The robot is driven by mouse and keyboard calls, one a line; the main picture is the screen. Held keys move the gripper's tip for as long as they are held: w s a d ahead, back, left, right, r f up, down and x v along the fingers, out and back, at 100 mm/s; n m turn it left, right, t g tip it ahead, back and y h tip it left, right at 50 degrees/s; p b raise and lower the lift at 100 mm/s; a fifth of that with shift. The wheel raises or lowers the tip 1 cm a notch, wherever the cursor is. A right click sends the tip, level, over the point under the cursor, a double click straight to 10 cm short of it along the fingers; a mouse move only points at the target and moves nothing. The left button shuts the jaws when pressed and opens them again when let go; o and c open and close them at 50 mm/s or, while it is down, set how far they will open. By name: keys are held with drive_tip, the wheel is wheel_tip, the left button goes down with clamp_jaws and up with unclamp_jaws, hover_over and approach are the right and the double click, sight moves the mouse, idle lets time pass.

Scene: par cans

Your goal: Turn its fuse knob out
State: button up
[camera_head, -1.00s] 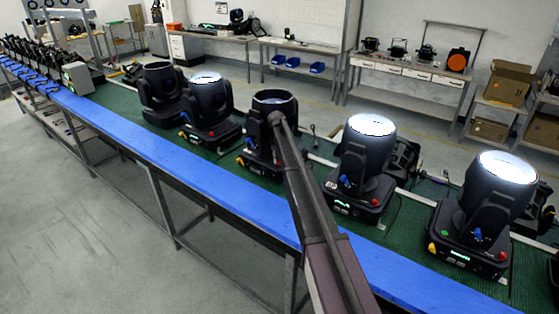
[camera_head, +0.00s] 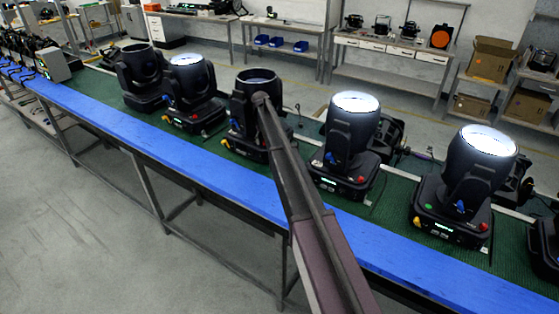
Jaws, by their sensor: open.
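A row of black moving-head par cans stands on the green bench. The middle can (camera_head: 258,77) is unlit, with my arm crossing in front of it and hiding part of its body and base. A lit can (camera_head: 352,125) stands right of it, with a red knob-like spot on its base. Another lit can (camera_head: 478,165) is farther right; its base has coloured spots. A lit can (camera_head: 190,85) and an unlit can (camera_head: 140,70) stand to the left. Which small spot is a fuse knob is too small to tell. My gripper's fingers are not visible; my arm hides that area.
A blue strip (camera_head: 130,128) runs along the bench's front edge. Part of another can (camera_head: 545,245) is cut off at the right edge. Workbenches and cardboard boxes (camera_head: 491,60) stand behind. The grey floor (camera_head: 80,235) in front is clear.

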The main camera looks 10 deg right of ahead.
drive_tip(key=n, duration=0.3)
drive_tip(key=shift+n, duration=0.4)
drive_tip(key=n, duration=0.3)
drive_tip(key=shift+n, duration=0.4)
drive_tip(key=n, duration=0.3)
drive_tip(key=shift+n+t, duration=0.3)
drive_tip(key=shift+n, duration=0.1)
drive_tip(key=n, duration=0.3)
drive_tip(key=shift+n, duration=0.4)
drive_tip(key=shift+r+p, duration=0.35)
wheel_tip(320, 180, up, 14)
drive_tip(key=f+p, duration=0.1)
drive_tip(key=p, duration=1.3)
drive_tip(key=s+f+m+b, duration=0.1)
drive_tip(key=s+m, duration=0.9)
drive_tip(key=s, duration=2.1)
drive_tip(key=shift+f+m+y+b, duration=0.3)
drive_tip(key=shift+m+b, duration=0.1)
drive_tip(key=shift+b, duration=0.4)
drive_tip(key=shift+d, duration=0.1)
